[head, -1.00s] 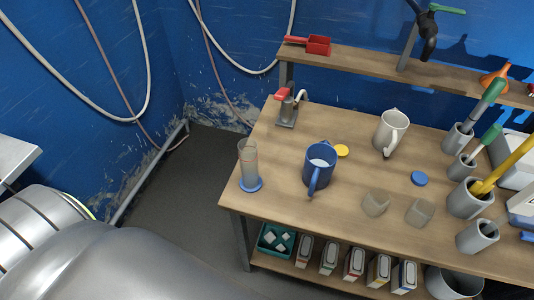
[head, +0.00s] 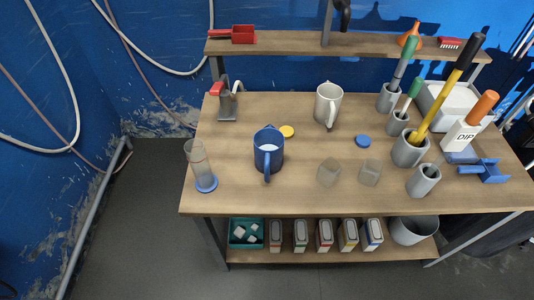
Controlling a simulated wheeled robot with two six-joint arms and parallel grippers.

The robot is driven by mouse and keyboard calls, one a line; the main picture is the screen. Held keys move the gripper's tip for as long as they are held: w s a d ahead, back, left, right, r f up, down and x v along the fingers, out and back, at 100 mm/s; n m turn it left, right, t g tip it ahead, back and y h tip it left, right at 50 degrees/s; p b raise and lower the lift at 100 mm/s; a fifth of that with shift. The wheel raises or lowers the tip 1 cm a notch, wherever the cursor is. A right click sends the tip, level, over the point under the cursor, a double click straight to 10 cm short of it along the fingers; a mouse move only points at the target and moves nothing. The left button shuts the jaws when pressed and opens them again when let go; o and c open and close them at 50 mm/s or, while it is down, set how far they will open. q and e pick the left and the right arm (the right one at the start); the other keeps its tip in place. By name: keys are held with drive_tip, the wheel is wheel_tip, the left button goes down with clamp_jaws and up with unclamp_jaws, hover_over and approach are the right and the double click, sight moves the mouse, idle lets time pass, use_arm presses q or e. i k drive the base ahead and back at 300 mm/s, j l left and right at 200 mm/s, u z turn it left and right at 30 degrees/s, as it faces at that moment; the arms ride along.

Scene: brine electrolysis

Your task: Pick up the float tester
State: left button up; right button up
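No item in view carries a label naming it a float tester, and I cannot tell for sure which one it is. Several long tools stand upright or tilted in grey cups at the table's right: a green-topped grey stick (head: 402,65), a shorter green-handled stick (head: 411,92) and a yellow rod with a dark upper end (head: 436,96). An orange-capped item (head: 483,107) stands in or behind a white block marked DIP (head: 462,137). A clear cylinder with a blue base (head: 206,184) stands at the table's left edge. Neither gripper shows.
The wooden table (head: 255,190) also holds a blue mug (head: 268,150), a cream jug (head: 327,103), two translucent cups (head: 329,173), a blue cap (head: 363,141) and a yellow cap (head: 287,131). A raised shelf (head: 285,43) runs behind. The floor at left is clear.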

sight(463, 131)
drive_tip(key=z, duration=1.4)
drive_tip(key=l, duration=0.65)
